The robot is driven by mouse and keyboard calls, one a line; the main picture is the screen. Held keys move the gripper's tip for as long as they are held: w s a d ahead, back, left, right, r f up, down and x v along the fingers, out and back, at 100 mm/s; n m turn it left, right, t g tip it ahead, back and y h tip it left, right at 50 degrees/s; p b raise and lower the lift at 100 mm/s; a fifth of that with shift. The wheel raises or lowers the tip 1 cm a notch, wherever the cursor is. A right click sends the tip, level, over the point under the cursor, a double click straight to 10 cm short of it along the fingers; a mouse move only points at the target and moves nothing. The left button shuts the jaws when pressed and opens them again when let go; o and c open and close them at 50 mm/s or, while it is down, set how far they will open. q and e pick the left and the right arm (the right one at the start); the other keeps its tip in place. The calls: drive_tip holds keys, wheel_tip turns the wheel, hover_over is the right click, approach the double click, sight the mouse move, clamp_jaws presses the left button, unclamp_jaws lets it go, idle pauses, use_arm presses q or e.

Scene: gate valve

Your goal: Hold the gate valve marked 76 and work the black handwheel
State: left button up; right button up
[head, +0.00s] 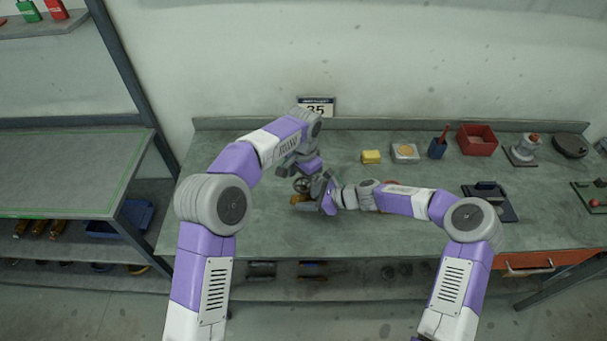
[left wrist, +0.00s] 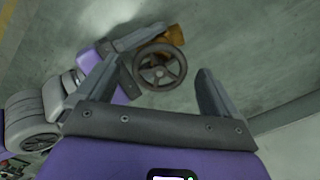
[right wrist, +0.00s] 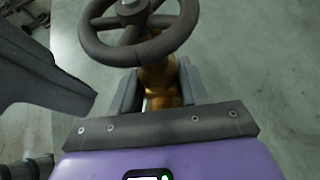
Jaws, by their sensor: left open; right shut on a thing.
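The gate valve has a brass body (right wrist: 162,88) and a dark handwheel (right wrist: 137,50) on top. In the head view the handwheel (head: 302,185) is near the middle of the bench, with a little brass (head: 297,198) below it. My right gripper (right wrist: 157,82) is shut on the brass body, below the wheel. My left gripper (left wrist: 156,66) is open, its fingers spread on either side of the handwheel (left wrist: 159,71) with gaps to the rim. The body (left wrist: 176,38) shows behind the wheel. I see no marking 76; my right fingers hide part of the body.
A dark device (head: 489,200) lies right of my right forearm. A sign (head: 316,106) stands behind. The bench left of the valve is clear.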

sight(304, 184)
use_arm(q)
wheel_tip(304, 184, up, 12)
idle(0.5)
use_arm(e)
drive_tip(key=o, duration=0.9)
